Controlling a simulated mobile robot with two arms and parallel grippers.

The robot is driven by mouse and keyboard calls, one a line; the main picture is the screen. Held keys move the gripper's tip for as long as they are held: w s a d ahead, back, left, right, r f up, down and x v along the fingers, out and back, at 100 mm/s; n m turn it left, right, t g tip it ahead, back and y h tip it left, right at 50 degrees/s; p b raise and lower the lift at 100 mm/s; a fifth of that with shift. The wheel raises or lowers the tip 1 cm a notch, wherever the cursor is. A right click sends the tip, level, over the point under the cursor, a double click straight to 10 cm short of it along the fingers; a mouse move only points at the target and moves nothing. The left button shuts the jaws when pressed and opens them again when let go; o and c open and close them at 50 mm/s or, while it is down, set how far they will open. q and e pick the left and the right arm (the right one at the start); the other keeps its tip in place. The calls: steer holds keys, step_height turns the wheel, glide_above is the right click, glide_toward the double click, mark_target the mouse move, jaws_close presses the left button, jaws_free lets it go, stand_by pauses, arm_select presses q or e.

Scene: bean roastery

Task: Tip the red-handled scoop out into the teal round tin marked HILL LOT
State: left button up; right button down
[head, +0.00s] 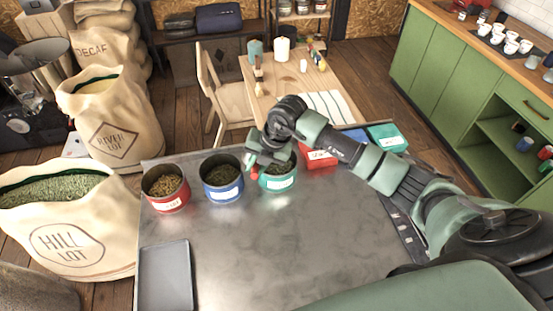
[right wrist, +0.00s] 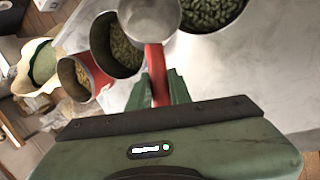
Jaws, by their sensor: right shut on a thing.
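My right gripper (head: 258,166) is shut on the red handle (right wrist: 157,76) of the scoop. The scoop's round metal bowl (right wrist: 148,17) shows in the right wrist view, pale grey with no beans visible on the side I see; I cannot tell which face that is. In the head view, only a bit of red handle (head: 253,175) shows. The teal round tin (head: 279,184) stands by the gripper, partly hidden by it, with a white label too small to read. Greenish beans fill it in the right wrist view (right wrist: 212,14). My left gripper is not in view.
A blue tin (head: 222,190) and a red tin (head: 168,202), both holding beans, stand left of the teal one. A grey tray (head: 165,276) lies at the front left. Red (head: 318,158) and teal (head: 387,138) boxes are behind my right arm. The metal tabletop's front middle is clear.

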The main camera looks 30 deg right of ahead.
steer(key=a+f+n+h+b, duration=0.1)
steer(key=a+f+h+b, duration=0.1)
steer(key=a+h+b, duration=0.2)
steer(key=a+h, duration=0.3)
steer(key=shift+w+a+g, duration=0.3)
steer(key=shift+w+a, duration=0.05)
steer(key=shift+a, duration=0.05)
stand_by(0.4)
